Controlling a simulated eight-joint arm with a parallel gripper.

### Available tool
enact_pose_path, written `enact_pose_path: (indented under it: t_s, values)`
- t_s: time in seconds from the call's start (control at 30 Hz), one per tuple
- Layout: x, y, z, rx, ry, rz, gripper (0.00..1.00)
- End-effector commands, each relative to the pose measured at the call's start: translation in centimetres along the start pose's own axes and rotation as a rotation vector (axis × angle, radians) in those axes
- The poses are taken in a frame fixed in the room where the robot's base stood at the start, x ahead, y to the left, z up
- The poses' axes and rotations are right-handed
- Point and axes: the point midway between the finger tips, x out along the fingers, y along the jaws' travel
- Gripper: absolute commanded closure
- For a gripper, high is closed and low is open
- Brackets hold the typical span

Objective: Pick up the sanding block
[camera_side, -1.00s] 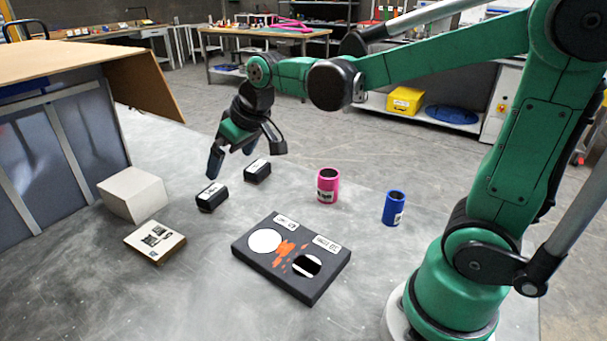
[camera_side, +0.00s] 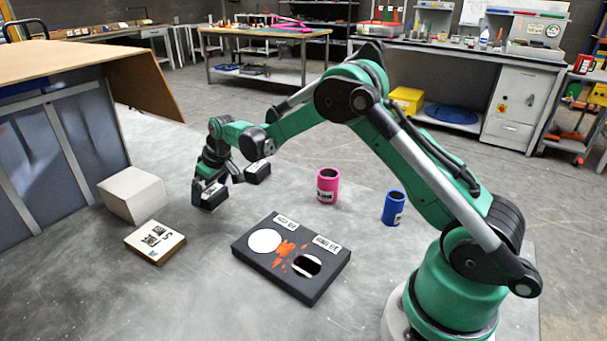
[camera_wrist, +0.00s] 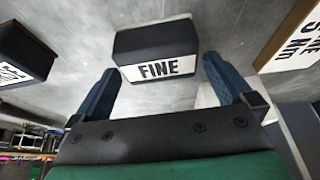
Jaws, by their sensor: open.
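Two black blocks with white labels lie on the grey table. The nearer one (camera_side: 210,201) is under my gripper (camera_side: 215,184) in the side view, partly hidden by the fingers. In the wrist view the block labelled FINE (camera_wrist: 157,45) lies between and beyond the blue fingertips of my gripper (camera_wrist: 160,72), which is open, with visible gaps at both sides. The other black block (camera_side: 258,173) lies just right of and behind the gripper; it also shows at the left of the wrist view (camera_wrist: 22,55), its label unreadable.
A white box (camera_side: 133,194) and a labelled wooden-edged tile (camera_side: 155,242) lie left and in front. A black panel with a hole (camera_side: 290,291), a pink can (camera_side: 328,186) and a blue can (camera_side: 394,208) stand right. A cardboard-topped booth (camera_side: 70,62) borders the left.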

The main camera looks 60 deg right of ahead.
Motion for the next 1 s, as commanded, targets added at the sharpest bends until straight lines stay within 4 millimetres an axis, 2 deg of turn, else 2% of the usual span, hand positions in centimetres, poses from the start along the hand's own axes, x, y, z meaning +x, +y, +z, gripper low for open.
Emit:
enact_pose_path:
  t_s: [0.2,0.47,0.57,0.73,1.0]
  values:
    - [1.6,0.0,0.0,0.000,0.000,0.000,0.00]
    - [1.7,0.0,0.0,0.001,0.000,0.000,0.00]
    - [1.7,0.0,0.0,0.001,0.000,0.000,0.23]
    - [1.7,0.0,0.0,0.001,0.000,0.000,0.71]
    - [1.5,0.0,0.0,0.001,0.000,0.000,0.71]
